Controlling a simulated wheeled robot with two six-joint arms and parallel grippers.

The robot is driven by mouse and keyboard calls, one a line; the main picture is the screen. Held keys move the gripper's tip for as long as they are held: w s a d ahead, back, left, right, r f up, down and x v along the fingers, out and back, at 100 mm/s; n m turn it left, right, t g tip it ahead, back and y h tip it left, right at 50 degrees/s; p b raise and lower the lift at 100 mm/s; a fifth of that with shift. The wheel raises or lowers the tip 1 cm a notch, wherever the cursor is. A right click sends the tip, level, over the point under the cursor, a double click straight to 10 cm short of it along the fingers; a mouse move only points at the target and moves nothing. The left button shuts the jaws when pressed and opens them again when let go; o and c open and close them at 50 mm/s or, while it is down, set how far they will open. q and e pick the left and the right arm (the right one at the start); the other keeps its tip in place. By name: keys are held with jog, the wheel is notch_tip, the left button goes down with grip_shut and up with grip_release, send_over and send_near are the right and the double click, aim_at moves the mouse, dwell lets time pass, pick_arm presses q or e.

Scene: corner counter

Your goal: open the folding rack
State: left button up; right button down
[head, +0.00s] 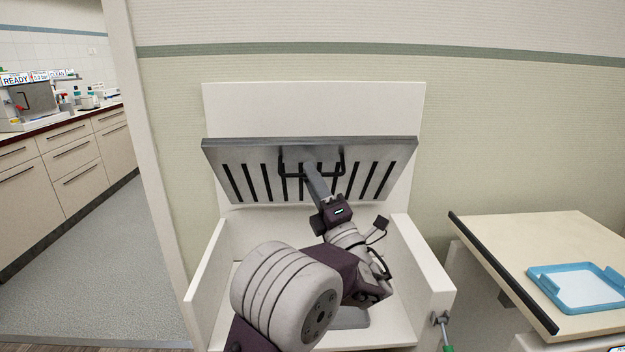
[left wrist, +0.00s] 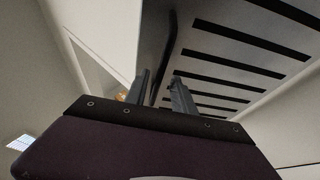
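The folding rack (head: 232,168) is a grey slotted panel in front of a white backboard. It stands steeply tilted, its thick edge at the top, above a white open-topped box. A dark U-shaped handle (head: 342,166) is on its slotted face. My left gripper (head: 312,172) is at the middle of the handle. In the left wrist view, its two fingers (left wrist: 160,85) are apart, with the handle bar (left wrist: 170,45) between them and gaps seeming to show on both sides. The slotted panel (left wrist: 225,60) fills the upper right there. My right gripper is out of view.
The white box's side walls (head: 207,272) flank my arm. At right is a pale table (head: 520,240) with a dark edge and a blue tray (head: 580,287). A green-handled item (head: 446,336) is at the box's right front. Open floor (head: 90,250) and cabinets (head: 70,155) lie left.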

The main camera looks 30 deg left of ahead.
pick_arm(q)
jog(key=p+v, duration=0.1)
jog(key=v, duration=0.8)
